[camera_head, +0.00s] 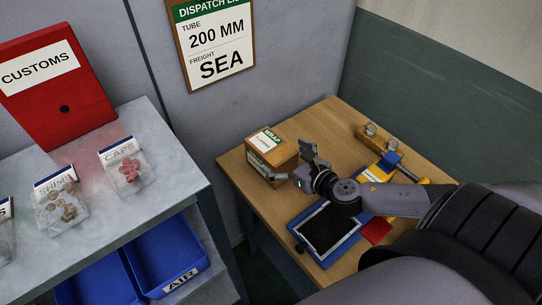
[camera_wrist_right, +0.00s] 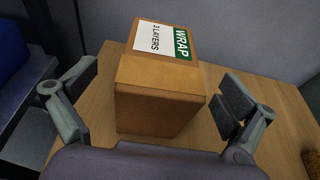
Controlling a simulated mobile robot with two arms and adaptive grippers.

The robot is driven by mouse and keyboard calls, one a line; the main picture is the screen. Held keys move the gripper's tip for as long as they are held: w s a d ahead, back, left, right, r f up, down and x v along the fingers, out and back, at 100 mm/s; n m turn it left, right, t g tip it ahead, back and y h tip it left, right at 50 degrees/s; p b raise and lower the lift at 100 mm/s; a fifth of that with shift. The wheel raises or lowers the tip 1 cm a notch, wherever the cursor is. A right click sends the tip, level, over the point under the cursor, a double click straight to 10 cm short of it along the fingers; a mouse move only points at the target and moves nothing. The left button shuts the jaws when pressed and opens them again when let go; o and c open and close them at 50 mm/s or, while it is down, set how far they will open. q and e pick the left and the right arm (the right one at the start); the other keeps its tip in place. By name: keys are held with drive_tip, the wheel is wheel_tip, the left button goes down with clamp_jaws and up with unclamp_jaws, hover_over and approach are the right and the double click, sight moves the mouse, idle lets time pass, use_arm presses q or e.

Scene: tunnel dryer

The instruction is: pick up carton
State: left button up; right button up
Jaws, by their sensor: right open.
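The carton (camera_head: 266,161) is a small brown box with a white and green "WRAP" label on top. It stands upright at the left end of the wooden table (camera_head: 232,161). My right gripper (camera_head: 293,166) is at the carton's right side in the head view. In the right wrist view the carton (camera_wrist_right: 160,95) sits ahead, between the two spread fingers of my right gripper (camera_wrist_right: 160,95). The fingers are open, with a visible gap on both sides of the carton. My left gripper is in neither view.
A clipboard-like blue tablet (camera_head: 328,228) and a wooden block with round glass pieces (camera_head: 371,139) lie on the table. To the left, a grey bench (camera_head: 90,205) holds bags and a red customs box (camera_head: 55,85). Blue bins (camera_head: 165,255) sit below. A wall stands behind.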

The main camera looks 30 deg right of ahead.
sight(275, 148)
drive_tip(key=shift+w, duration=0.5)
drive_tip(key=p+x, duration=0.1)
drive_tip(key=x, duration=0.2)
drive_tip(key=shift+w+f, duration=0.1)
drive_tip(key=shift+w+f+p, duration=0.25)
drive_tip(key=shift+w+p, duration=0.05)
drive_tip(key=shift+w, duration=0.05)
drive_tip(key=shift+s, duration=0.1)
drive_tip(key=shift+c, duration=0.7)
drive_tip(key=shift+s, duration=0.1)
drive_tip(key=c, duration=1.7)
drive_tip(key=shift+r, duration=0.15)
drive_tip(key=shift+c, duration=0.5)
